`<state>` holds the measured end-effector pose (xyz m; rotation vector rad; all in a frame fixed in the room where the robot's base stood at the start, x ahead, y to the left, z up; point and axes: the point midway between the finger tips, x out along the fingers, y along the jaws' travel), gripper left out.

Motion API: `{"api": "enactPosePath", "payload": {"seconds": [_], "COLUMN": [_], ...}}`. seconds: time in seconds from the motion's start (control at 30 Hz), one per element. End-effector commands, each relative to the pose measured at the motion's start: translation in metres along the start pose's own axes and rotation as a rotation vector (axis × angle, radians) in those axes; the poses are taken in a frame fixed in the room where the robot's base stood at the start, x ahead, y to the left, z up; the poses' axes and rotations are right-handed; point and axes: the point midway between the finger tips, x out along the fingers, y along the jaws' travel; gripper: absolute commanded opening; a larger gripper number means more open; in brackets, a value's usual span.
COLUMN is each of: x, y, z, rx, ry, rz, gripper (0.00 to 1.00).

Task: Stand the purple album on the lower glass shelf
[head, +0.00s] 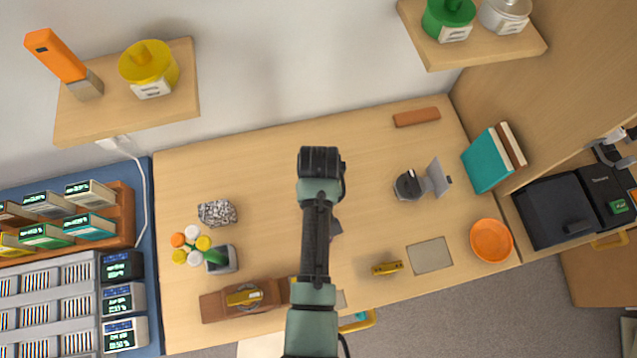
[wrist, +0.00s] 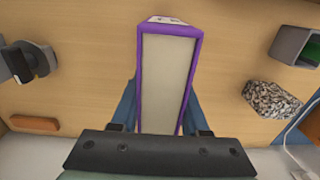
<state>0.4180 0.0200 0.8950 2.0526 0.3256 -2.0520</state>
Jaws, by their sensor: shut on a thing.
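The purple album (wrist: 168,75) shows in the wrist view with its pale page block facing the camera and purple cover along its edges. My gripper (wrist: 160,112) is shut on it, with one blue finger on each side. The album is over the wooden desk; its height above it is hard to judge. In the head view my arm hides the album and nearly all of the gripper. I can make out no glass shelf in either view.
Two wooden wall shelves (head: 180,115) (head: 480,50) carry jars. The desk (head: 300,150) holds a grey stone (head: 217,212), a flower pot (head: 222,260), a dark stand (head: 408,185), teal book (head: 487,162) and orange bowl (head: 491,240). The desk's back middle is clear.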

Motion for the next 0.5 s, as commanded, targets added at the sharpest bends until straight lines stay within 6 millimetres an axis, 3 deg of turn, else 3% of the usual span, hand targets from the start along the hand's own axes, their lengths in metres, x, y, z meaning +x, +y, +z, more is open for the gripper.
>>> {"api": "enactPosePath", "payload": {"seconds": [0.4,0.43,0.5], "x": [0.0066,0.0072,0.0064], "y": [0.0002,0.0002,0.0001], "z": [-0.0008,-0.0004,-0.0003], "rx": [0.0,0.0,0.0], "ry": [0.002,0.001,0.001], "rz": [0.001,0.0,0.0], "gripper": [0.0,0.47,0.59]}}
